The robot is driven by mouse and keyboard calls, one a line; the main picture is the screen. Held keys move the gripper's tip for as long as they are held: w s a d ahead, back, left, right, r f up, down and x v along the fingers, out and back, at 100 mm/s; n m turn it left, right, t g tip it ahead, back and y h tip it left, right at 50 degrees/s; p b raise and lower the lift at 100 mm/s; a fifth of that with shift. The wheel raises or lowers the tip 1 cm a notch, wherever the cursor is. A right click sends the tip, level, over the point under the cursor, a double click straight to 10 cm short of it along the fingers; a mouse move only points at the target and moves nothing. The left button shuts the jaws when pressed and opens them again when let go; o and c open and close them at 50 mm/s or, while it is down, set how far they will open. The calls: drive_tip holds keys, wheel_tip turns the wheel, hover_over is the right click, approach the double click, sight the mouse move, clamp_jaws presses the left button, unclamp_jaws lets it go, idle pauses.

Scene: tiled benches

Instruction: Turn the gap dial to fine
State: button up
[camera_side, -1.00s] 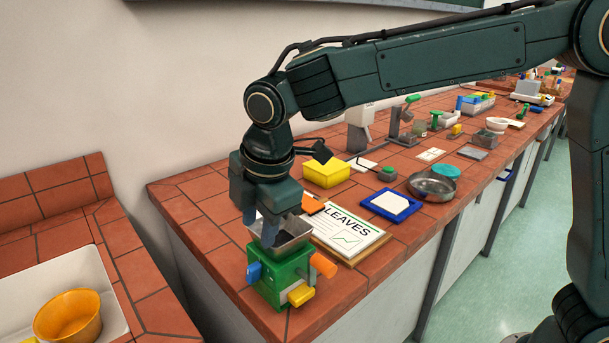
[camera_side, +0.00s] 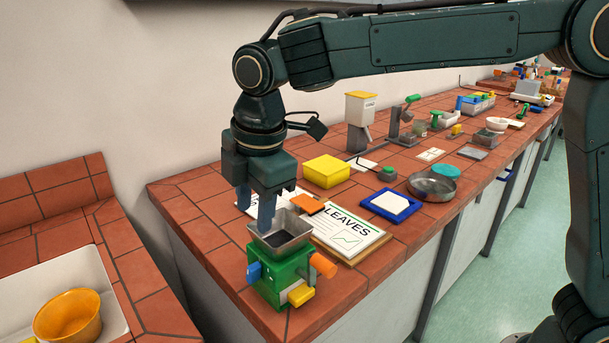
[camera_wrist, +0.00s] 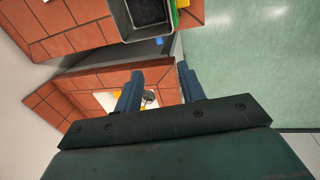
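A green mill (camera_side: 289,270) stands at the near left corner of the bench, with a grey metal hopper (camera_side: 280,238) on top. A blue part (camera_side: 253,272) juts from its left side, an orange part (camera_side: 322,265) from its right, and a yellow piece (camera_side: 301,294) from its lower front. Which of these is the gap dial, and any fine mark, I cannot tell. My gripper (camera_side: 254,212) points down above the mill, by the hopper's back left edge, empty with its fingers apart. The wrist view shows the two blue fingers (camera_wrist: 160,80) apart, and the hopper (camera_wrist: 150,18) beyond them.
A LEAVES sheet on a board (camera_side: 347,234) lies close behind the mill, with an orange block (camera_side: 308,204) near it. A yellow box (camera_side: 326,171), a blue-rimmed tray (camera_side: 373,208) and a metal pan (camera_side: 425,190) stand farther back. A sink with an orange bowl (camera_side: 68,316) is at left.

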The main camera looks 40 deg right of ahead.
sight(253, 264)
drive_tip(key=shift+w+d+r+g, duration=0.15)
drive_tip(key=shift+w+g, duration=0.4)
drive_tip(key=shift+w, duration=0.25)
drive_tip(key=shift+w+d+r+g, duration=0.1)
drive_tip(key=shift+w+r+g, duration=0.05)
drive_tip(key=shift+w+g, duration=0.55)
drive_tip(key=shift+w+f, duration=0.1)
wheel_tip(253, 264, down, 14)
drive_tip(key=shift+r, duration=0.15)
drive_tip(key=shift+c, duration=0.4)
